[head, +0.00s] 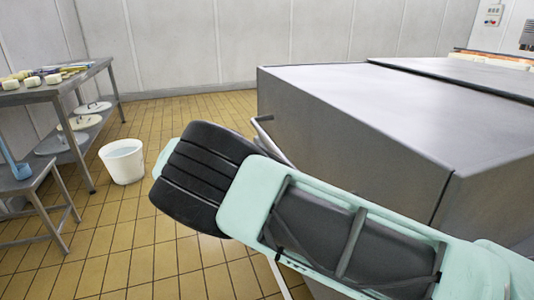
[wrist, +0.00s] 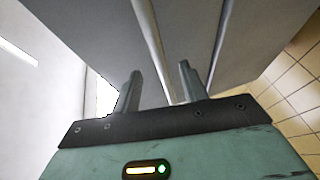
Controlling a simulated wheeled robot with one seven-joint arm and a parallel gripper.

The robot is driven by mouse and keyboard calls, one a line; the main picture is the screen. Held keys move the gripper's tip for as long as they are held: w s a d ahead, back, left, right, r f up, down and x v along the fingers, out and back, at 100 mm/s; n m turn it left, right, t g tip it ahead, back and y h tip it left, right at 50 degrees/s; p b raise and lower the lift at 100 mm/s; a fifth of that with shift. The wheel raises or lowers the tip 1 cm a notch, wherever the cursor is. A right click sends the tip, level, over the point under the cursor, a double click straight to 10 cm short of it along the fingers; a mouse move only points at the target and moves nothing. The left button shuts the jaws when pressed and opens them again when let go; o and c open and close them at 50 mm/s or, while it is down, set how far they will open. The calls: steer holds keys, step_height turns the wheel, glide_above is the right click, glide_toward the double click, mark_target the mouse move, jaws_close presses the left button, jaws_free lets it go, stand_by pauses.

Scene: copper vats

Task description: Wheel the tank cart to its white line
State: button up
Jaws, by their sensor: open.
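A large grey steel box with a flat top, which looks like the tank cart (head: 370,105), fills the right half of the head view. A thin pale handle bar (head: 268,138) sticks out from its near left side; my arm hides its lower part. In the wrist view the cart's grey side (wrist: 90,30) fills the top, with two pale bars in front of it. My gripper (wrist: 157,68) is open, its two fingers apart. The left bar (wrist: 150,35) runs down between the fingers in the picture; I cannot tell whether it touches them.
A steel table (head: 55,92) with several small items stands at the left, discs on its lower shelf. A white bucket (head: 123,163) stands on the tiled floor beside it. A low bench (head: 30,183) is at the left edge. Tiled floor (head: 180,115) between bucket and cart is clear.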

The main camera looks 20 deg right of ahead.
steer(key=v, duration=0.8)
steer(key=shift+s+a, duration=0.2)
steer(key=shift+a, duration=0.15)
steer(key=s+d+f+g+y, duration=0.3)
steer(key=s+d+g+y, duration=0.25)
steer(key=s, duration=0.25)
steer(key=s+a+r+n+g+y, duration=0.15)
steer(key=s+r+y, duration=0.3)
steer(key=s, duration=1.15)
steer(key=s+r+n+y, duration=0.25)
steer(key=s+y, duration=0.25)
steer(key=s, duration=1.1)
step_height(320, 180, up, 21)
steer(key=p, duration=2.2)
steer(key=shift+s+d+r, duration=0.25)
